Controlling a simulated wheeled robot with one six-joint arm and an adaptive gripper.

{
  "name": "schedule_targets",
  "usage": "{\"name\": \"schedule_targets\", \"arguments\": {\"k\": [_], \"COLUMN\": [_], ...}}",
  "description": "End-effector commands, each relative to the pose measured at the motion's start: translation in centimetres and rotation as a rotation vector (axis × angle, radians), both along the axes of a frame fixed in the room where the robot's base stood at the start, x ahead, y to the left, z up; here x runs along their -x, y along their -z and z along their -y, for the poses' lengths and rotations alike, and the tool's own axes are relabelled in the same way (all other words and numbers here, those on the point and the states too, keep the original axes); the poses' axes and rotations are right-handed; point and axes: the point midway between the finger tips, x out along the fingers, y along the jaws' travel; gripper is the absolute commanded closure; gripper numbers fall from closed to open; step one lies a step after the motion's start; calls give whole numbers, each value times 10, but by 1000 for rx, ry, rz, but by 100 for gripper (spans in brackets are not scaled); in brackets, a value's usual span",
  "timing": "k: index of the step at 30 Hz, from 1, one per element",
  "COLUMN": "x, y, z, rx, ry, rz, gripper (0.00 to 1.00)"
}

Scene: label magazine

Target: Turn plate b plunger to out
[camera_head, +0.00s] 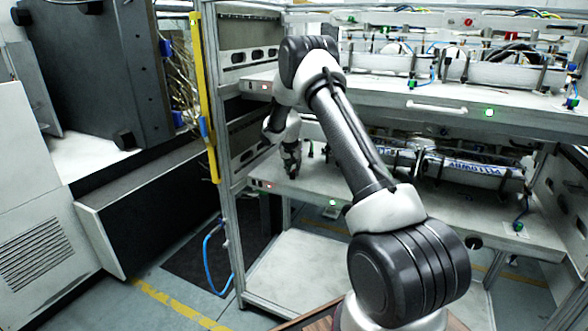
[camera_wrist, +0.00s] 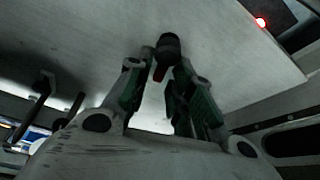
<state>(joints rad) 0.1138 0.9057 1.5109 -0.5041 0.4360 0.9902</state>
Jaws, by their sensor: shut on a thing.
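A plunger with a dark round knob (camera_wrist: 168,44) and a red part below it shows in the wrist view, standing against a pale plate (camera_wrist: 230,50). My gripper (camera_wrist: 166,66) has its two green-padded fingers closed in on this plunger from both sides. In the head view my gripper (camera_head: 291,168) reaches down over the left end of the lower shelf plate (camera_head: 385,195). The plunger is hidden there by the gripper. I cannot read a label that says which plate is b.
The upper shelf (camera_head: 440,100) hangs above, close to my arm. A rack post (camera_head: 228,170) stands left of the gripper. Dark upright pieces (camera_wrist: 45,85) show in the wrist view.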

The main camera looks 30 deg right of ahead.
Motion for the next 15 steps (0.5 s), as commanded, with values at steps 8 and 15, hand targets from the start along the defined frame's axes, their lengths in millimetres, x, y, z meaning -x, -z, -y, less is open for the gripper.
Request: {"name": "schedule_targets", "arguments": {"k": [8,15], "x": [-2,-4], "y": [0,0], "z": [-3,-7], "rx": [-2,-3], "ry": [-254,-475], "rz": [2,2], "gripper": [100,100]}}
